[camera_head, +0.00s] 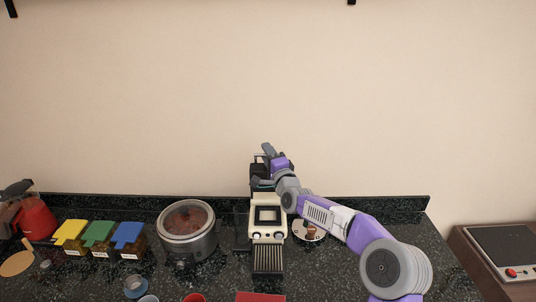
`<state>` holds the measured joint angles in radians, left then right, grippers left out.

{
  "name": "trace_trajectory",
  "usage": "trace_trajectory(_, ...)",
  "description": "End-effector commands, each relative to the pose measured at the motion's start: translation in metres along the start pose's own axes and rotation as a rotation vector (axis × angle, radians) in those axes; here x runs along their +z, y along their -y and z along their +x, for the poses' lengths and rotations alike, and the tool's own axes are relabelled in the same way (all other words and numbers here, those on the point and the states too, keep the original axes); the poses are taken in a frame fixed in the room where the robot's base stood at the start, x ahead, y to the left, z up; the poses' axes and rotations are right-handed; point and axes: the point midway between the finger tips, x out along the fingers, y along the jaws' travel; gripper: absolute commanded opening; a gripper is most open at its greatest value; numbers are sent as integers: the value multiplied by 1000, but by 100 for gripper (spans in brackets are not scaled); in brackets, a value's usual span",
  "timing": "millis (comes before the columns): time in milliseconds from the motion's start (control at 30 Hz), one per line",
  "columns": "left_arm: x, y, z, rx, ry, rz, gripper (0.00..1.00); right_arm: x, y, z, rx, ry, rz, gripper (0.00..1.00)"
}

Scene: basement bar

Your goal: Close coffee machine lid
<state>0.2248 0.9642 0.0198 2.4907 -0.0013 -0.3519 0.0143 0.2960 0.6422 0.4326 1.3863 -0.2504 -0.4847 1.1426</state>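The coffee machine (268,237) is cream and dark and stands on the counter, a little right of the middle of the head view. A dark upright piece at its back top (256,172) looks like the raised lid, partly hidden by my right gripper. My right gripper (267,150) is above the back of the machine, at this dark piece. I cannot tell whether it touches it, or whether its fingers are open or shut. My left gripper is not in view.
A round metal cooker (187,244) stands left of the machine. Yellow (70,234), green (98,236) and blue-lidded (129,237) boxes are farther left. A round metal item (307,230) lies right of the machine, beside my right arm. The wall is close behind the counter.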

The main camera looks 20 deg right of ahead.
Motion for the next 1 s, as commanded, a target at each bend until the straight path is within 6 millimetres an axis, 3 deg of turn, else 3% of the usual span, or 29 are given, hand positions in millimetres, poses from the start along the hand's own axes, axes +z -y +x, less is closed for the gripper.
trace_trajectory(200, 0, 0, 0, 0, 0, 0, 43, 0, -1, 0, 1, 0, 0, 38)
trace_trajectory(467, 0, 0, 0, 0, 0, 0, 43, 0, -1, 0, 1, 0, 0, 0)
trace_trajectory(800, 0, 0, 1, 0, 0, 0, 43, 0, -1, 0, 0, 0, 0, 0)
trace_trajectory(1000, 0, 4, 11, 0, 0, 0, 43, 1, -3, -2, -17, 0, -7, 0)
